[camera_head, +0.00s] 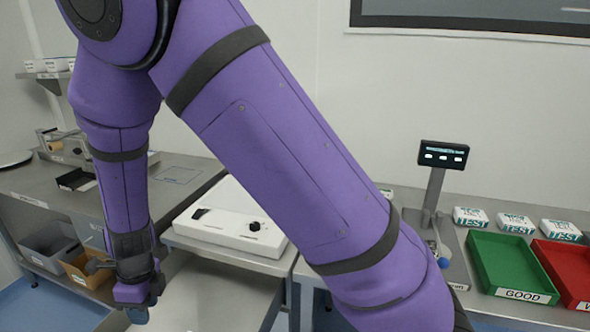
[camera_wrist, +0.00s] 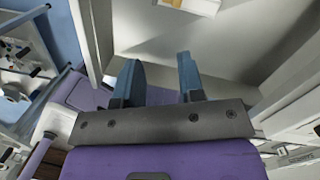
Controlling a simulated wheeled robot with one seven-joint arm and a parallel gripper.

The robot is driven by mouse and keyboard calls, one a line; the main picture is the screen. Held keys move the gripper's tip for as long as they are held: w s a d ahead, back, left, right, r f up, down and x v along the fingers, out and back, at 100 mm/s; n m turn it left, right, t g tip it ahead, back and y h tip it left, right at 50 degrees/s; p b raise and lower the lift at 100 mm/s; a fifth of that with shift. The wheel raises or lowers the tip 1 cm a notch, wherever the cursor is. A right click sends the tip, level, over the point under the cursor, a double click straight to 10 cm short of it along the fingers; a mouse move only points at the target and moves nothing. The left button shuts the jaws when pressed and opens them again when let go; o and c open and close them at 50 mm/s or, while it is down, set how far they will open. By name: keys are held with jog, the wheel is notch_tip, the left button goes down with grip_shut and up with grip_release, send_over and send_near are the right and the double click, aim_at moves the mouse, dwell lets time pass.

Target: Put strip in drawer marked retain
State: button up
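My gripper (camera_head: 138,312) hangs low at the left in the head view, pointing down beside a pale open space under the bench. In the wrist view its two blue fingers (camera_wrist: 159,75) are apart with nothing between them. Beyond them is a pale grey, walled space (camera_wrist: 225,50) that looks like an open drawer. A small white item with a yellowish patch (camera_wrist: 190,4) is cut off at the top edge; I cannot tell whether it is the strip. No strip is clearly identifiable, and no "retain" marking is readable.
A white device (camera_head: 230,222) sits on the bench behind the arm. A grey bin (camera_head: 48,245) and a tan bin (camera_head: 85,270) are on a lower shelf at left. A green tray marked GOOD (camera_head: 510,262), a red tray (camera_head: 565,265) and a display post (camera_head: 436,190) stand right.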

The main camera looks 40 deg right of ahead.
jog(key=s+d+r+n+t+y, duration=0.1)
jog(key=s+d+r+n, duration=0.2)
jog(key=d+r+n, duration=0.6)
jog(key=s+d+r+n+t+y, duration=0.15)
jog(key=d+r+n, duration=0.35)
jog(key=r, duration=0.9)
jog(key=s+d+r+n+t+h, duration=0.1)
jog(key=s+d+r+n, duration=0.3)
jog(key=s, duration=0.4)
jog(key=s+d+r+n+t+h, duration=0.1)
jog(key=s+d+r+n+h, duration=0.2)
jog(key=s+d+n, duration=0.3)
jog(key=s+d+r, duration=0.1)
jog(key=s+d, duration=0.1)
jog(key=d, duration=0.1)
jog(key=shift+s+d+r+n+t, duration=0.2)
jog(key=shift+s+r+n+t, duration=0.05)
jog(key=shift+s+n+t, duration=0.15)
jog(key=shift+w, duration=0.1)
